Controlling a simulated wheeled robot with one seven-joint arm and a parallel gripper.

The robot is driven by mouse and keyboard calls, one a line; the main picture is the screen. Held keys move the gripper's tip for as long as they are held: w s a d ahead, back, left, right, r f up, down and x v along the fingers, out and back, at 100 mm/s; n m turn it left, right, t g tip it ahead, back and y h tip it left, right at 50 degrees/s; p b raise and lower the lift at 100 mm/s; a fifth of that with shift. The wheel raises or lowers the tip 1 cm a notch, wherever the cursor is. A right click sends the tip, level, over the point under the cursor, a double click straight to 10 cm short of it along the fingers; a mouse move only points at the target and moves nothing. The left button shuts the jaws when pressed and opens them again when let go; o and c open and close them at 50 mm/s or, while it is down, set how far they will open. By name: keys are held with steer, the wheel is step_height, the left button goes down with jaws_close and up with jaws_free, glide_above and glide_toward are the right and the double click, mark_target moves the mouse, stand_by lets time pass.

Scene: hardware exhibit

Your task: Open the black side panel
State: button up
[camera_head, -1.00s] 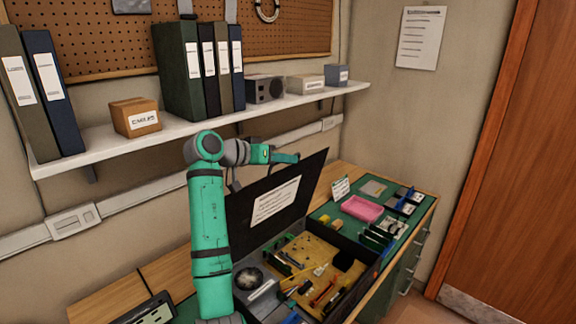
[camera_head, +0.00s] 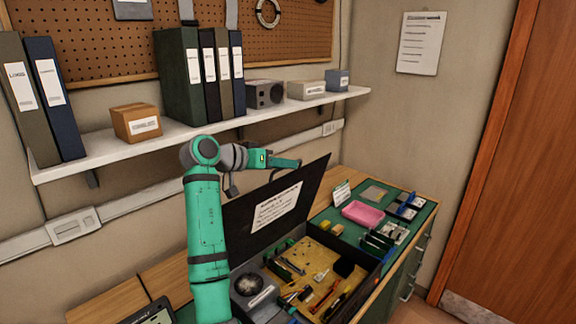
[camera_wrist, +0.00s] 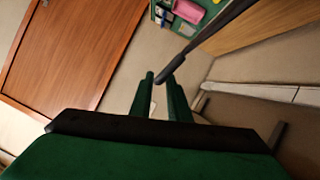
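The black side panel (camera_head: 243,222) stands steeply raised along the back of an open case (camera_head: 375,283). A white label (camera_head: 276,207) is on its front face. My gripper (camera_head: 299,163) is just above and beside the panel's upper edge, towards its right corner. In the wrist view my two green fingers (camera_wrist: 160,80) are apart. The end of the panel's dark edge (camera_wrist: 205,38) shows at the fingertips, partly over the right finger. Whether it touches them I cannot tell.
A wall shelf (camera_head: 210,127) with binders and boxes runs close above my arm. Right of the case, a green mat holds a pink tray (camera_head: 362,214) and small parts. A wooden door (camera_head: 525,170) is at the right.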

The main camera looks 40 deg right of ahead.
steer(key=v, duration=0.9)
steer(key=shift+a, duration=0.4)
steer(key=shift+w, duration=0.1)
